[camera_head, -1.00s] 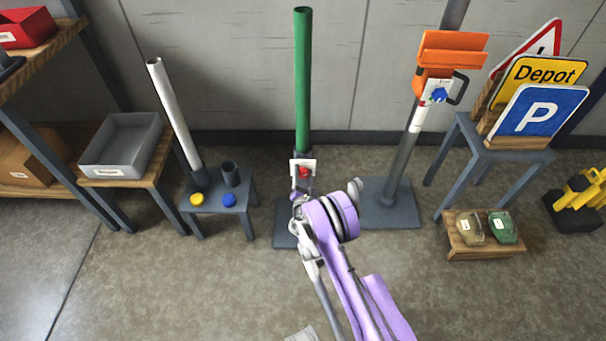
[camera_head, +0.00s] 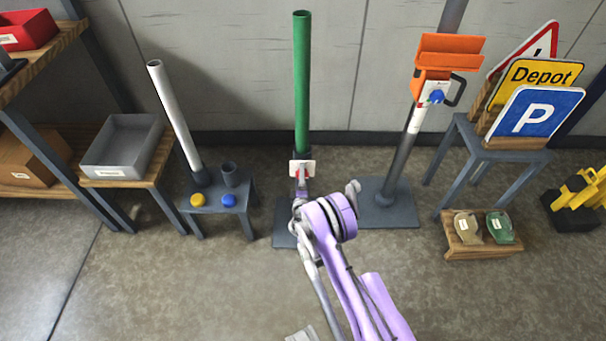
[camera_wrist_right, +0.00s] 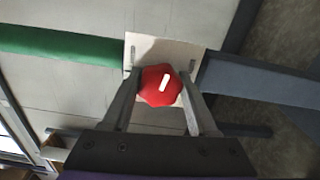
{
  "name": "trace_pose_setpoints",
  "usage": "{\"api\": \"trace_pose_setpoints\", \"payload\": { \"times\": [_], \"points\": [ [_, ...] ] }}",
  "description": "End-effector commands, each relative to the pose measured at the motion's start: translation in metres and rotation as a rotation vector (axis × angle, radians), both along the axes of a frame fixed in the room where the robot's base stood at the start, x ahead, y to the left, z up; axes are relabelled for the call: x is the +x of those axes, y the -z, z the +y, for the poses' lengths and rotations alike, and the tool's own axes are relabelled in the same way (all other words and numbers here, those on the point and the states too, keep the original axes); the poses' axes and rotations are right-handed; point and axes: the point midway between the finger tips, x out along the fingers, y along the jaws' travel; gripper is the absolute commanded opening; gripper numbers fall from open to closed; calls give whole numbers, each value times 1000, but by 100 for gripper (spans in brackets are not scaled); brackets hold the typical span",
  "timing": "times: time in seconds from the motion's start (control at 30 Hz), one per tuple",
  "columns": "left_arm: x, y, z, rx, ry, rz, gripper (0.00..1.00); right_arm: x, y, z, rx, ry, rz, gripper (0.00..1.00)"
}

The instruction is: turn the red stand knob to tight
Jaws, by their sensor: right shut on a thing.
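The red stand knob (camera_wrist_right: 160,86) sits on a white plate (camera_wrist_right: 146,50) on the stand in the right wrist view. A white mark on the knob slants in that view. My right gripper (camera_wrist_right: 158,88) has one finger on each side of the knob and is shut on it. In the head view, my right gripper (camera_head: 301,180) reaches the plate (camera_head: 311,168) at the foot of the green post (camera_head: 302,90), and mostly hides the knob.
To the left, a low stool (camera_head: 250,186) holds a white tube (camera_head: 175,110) and yellow and blue knobs. To the right stands a grey post with an orange bracket (camera_head: 450,55) and a blue knob. Signs (camera_head: 535,115) lean on a table at far right.

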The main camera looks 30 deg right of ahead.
Motion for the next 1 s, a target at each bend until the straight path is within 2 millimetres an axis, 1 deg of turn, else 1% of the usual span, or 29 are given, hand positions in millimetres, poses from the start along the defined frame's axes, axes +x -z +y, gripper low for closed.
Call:
{"api": "trace_pose_setpoints", "payload": {
  "times": [0.03,1.0],
  "points": [
    [0,-3,0,0,0,-1,94,1,-2,-2,34,3,-23,4],
    [-3,-39,0,0,0,-13,94,1,-1,-1,818,2,-506,4]
  ]
}}
